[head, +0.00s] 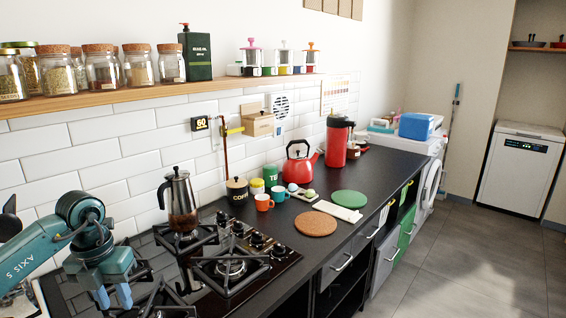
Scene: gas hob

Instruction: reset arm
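My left gripper (113,297) is at the lower left of the head view, above the near left part of the gas hob (275,273). Its two blue fingers point down and are apart, with nothing visible between them. The arm behind it is bent and comes in from the left edge. A metal moka pot (181,205) with a dark handle stands upright on the hob's back burner, to the right of the gripper and apart from it. My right gripper is not in view.
A red kettle (299,168), an orange cup (264,203), a blue cup (280,194) and a cork mat (316,224) are on the dark counter. A shelf (150,97) with jars runs along the wall above. The front right burner (230,268) is bare.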

